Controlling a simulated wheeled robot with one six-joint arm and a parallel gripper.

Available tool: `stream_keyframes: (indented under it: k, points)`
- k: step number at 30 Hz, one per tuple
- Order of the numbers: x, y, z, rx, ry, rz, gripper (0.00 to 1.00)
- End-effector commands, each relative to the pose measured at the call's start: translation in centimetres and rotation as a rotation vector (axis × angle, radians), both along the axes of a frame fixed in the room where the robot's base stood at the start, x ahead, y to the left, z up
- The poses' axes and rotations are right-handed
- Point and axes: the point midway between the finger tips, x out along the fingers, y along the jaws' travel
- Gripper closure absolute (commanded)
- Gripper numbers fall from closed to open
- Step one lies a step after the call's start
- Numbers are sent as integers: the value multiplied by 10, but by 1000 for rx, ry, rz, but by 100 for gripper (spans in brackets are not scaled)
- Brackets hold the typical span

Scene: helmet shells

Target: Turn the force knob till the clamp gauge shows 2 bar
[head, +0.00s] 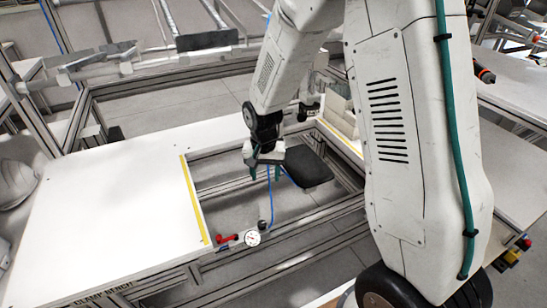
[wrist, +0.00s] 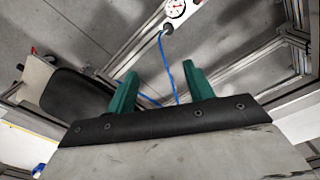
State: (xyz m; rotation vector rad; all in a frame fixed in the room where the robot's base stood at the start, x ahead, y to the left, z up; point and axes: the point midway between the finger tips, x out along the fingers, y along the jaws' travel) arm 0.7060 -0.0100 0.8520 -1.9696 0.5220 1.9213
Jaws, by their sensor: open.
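The clamp gauge (head: 252,238) is a small round white dial at the front edge of the bench frame. It also shows at the top of the wrist view (wrist: 176,8), with a red needle; its reading is too small to tell. A small dark knob (head: 262,225) stands right beside the gauge, and in the wrist view the knob (wrist: 167,29) has a blue hose by it. I take it for the force knob. My gripper (head: 265,174), with green fingers, hangs above and behind the knob. In the wrist view my gripper (wrist: 159,80) is open, empty and apart from the knob.
A red valve-like handle (head: 227,238) sits left of the gauge. The white clamp bench top (head: 110,205) with a yellow strip (head: 194,200) lies left of the open frame. A black pad (head: 308,167) is behind my gripper. Pale blocks (head: 340,115) stand at the back.

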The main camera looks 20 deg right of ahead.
Motion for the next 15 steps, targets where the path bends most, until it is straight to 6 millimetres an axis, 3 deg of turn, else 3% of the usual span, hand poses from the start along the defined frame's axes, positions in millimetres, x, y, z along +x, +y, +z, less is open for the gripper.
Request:
stream_keyframes:
  k: [9,15]
  points:
    - [-24,-5,59,-1,-15,65,48]
    - [-37,-7,81,-3,-18,94,48]
